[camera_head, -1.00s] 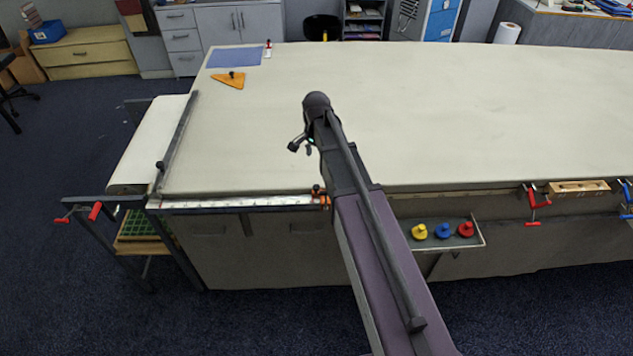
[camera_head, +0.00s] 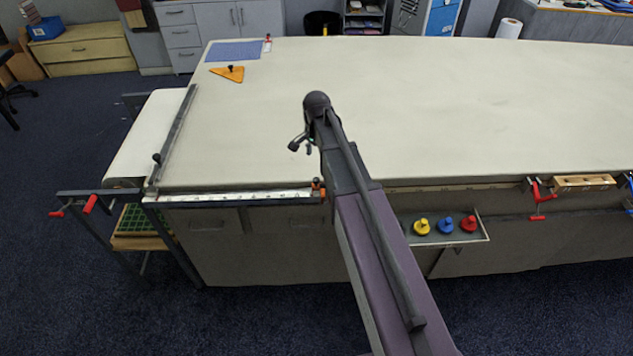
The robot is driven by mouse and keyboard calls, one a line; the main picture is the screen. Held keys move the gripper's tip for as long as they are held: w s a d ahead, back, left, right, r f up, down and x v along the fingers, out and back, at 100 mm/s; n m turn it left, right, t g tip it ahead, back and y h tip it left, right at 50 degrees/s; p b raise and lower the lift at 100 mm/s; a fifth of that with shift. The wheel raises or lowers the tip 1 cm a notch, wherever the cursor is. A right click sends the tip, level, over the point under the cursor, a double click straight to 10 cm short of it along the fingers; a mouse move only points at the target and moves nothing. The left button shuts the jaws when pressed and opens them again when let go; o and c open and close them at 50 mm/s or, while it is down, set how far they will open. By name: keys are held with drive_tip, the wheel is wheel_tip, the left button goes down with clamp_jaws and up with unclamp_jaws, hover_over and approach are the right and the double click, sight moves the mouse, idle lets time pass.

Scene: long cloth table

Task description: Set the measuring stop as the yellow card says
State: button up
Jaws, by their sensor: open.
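An orange stop with a dark knob (camera_head: 318,187) sits at the right end of the white measuring scale (camera_head: 240,196) along the table's front edge. My arm passes just right of it and partly covers the edge there. My gripper (camera_head: 299,144) is open and empty above the cloth table, behind the stop in the picture and apart from it. It is small and seen side-on. I cannot make out a yellow card, and the scale's marks are too small to read.
A tray with yellow, blue and red knobbed pieces (camera_head: 445,226) hangs at the front. A dark bar (camera_head: 175,135) lies along the cloth table's (camera_head: 480,110) left end. An orange triangle (camera_head: 228,74) and blue mat (camera_head: 234,51) lie far left. Red clamps (camera_head: 539,200) grip the front edge right.

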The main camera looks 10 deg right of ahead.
sight(316, 179)
drive_tip(key=shift+f+b, duration=4.95)
drive_tip(key=shift+f, duration=0.3)
drive_tip(key=shift+c, duration=0.2)
clamp_jaws()
